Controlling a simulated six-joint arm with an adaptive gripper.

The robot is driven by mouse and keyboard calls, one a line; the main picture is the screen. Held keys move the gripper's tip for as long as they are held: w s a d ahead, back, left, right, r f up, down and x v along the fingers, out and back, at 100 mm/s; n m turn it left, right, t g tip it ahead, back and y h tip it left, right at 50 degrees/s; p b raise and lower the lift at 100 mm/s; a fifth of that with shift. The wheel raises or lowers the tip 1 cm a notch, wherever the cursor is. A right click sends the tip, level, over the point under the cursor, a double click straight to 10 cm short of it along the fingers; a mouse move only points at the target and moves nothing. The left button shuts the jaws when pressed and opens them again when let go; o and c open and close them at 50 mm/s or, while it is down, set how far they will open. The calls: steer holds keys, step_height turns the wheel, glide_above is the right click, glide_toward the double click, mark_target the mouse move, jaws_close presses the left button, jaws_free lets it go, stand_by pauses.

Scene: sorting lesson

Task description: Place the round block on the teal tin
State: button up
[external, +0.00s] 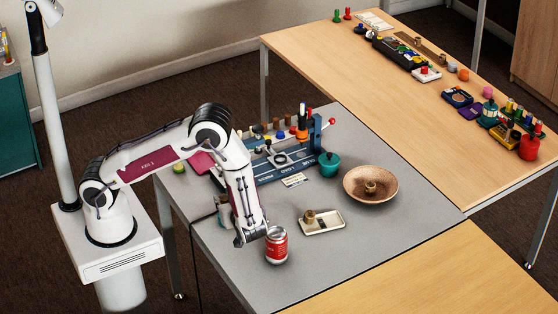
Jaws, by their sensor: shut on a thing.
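My gripper (251,236) is low over the near part of the grey table, right beside a red can (277,246). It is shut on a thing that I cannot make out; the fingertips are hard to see. The can looks upright, and I cannot tell whether the gripper touches it. The teal tin (329,164) stands farther back, near the middle of the table. A small brown block (309,216) sits on a pale rectangular dish (330,227). Another small brown piece (370,187) lies in a brown bowl (389,192). I cannot tell which piece is the round block.
A green-topped object (179,168) is at the back left. Wooden tables (400,271) adjoin the grey one. The front right of the grey table is clear.

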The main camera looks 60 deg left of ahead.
steer(key=shift+f, duration=1.4)
steer(key=shift+f, duration=0.15)
steer(key=o, duration=0.8)
steer(key=shift+o, duration=0.2)
steer(key=shift+d+r, duration=0.1)
steer(key=shift+r, duration=0.1)
steer(key=v, duration=1.1)
steer(key=shift+d, duration=0.4)
steer(key=shift+r, duration=0.1)
